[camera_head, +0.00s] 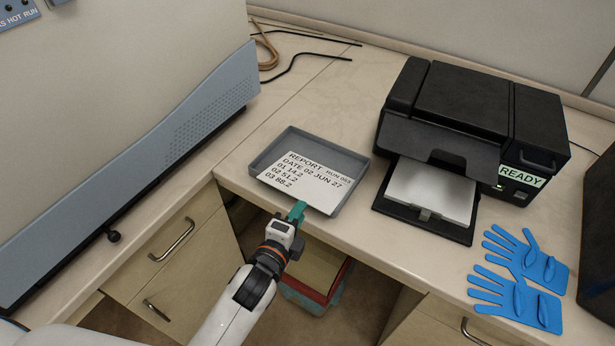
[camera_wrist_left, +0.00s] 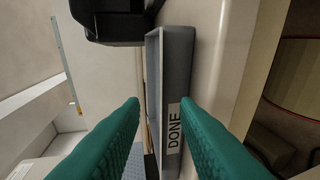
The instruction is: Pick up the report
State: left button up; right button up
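The report (camera_head: 312,184) is a white printed card lying in a shallow grey tray (camera_head: 357,165) on the counter. Its near edge lies close to the tray's front wall. The tray's front wall (camera_wrist_left: 175,80), with a DONE label, shows beyond the fingertips. The report is not clearly visible in that view. My right gripper is not in view.
A black printer (camera_head: 465,110) with a READY label and white paper (camera_head: 432,190) stands right of the tray. Blue gloves (camera_head: 520,280) lie at the front right. A large grey machine (camera_head: 120,100) stands left. Drawers and a red bin (camera_head: 318,285) are below the counter.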

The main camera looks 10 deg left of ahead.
pick_arm(q)
jog(key=x, duration=0.3)
jog(key=shift+w+f, duration=0.15)
jog(key=shift+w, duration=0.2)
grip_shut()
notch_tip(320, 180, up, 10)
jog(key=shift+p, duration=0.3)
